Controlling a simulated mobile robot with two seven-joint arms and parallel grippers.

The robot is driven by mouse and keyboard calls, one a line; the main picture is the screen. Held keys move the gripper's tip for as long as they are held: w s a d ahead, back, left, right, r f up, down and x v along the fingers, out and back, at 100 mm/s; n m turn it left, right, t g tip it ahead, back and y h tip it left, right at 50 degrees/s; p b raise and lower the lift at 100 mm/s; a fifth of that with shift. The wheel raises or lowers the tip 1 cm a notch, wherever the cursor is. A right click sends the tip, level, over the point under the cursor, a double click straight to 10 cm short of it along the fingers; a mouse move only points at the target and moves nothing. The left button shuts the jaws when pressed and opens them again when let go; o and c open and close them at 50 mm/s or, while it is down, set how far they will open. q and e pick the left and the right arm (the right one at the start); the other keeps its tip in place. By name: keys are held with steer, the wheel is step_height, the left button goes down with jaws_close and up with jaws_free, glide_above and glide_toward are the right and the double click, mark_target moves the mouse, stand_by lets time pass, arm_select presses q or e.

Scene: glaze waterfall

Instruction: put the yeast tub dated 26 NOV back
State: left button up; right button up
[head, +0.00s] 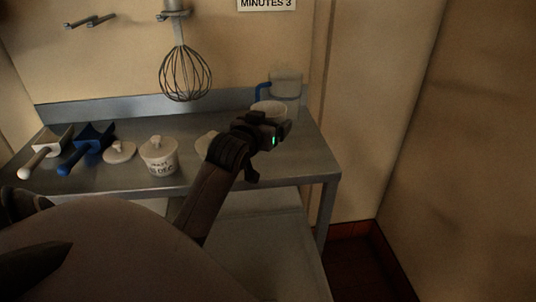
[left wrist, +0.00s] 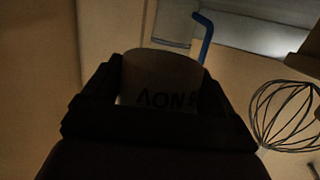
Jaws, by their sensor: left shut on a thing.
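My left gripper (head: 264,127) is shut on a pale tub (head: 269,107) above the right end of the steel table. In the left wrist view the tub (left wrist: 160,72) sits between the fingers (left wrist: 158,98), with NOV upside down on its side. The day number is mostly hidden by a finger. My right gripper is not in view.
On the table (head: 312,160) lie a white scoop (head: 50,148), a blue scoop (head: 88,146), a loose lid (head: 120,151) and another pale lid-like piece (head: 204,144) partly behind my arm. A clear jug (head: 287,84) with a blue handle stands behind the held tub. A whisk (head: 186,75) hangs above.

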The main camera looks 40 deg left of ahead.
mark_target(268, 160)
arm_select(q)
step_height(268, 160, down, 8)
steer(key=shift+f+b, duration=0.2)
steer(key=shift+b, duration=0.2)
steer(key=shift+f, duration=0.15)
steer(key=o, duration=0.8)
steer(key=shift+s+r, duration=0.1)
steer(key=shift+r, duration=0.1)
steer(key=v, duration=1.2)
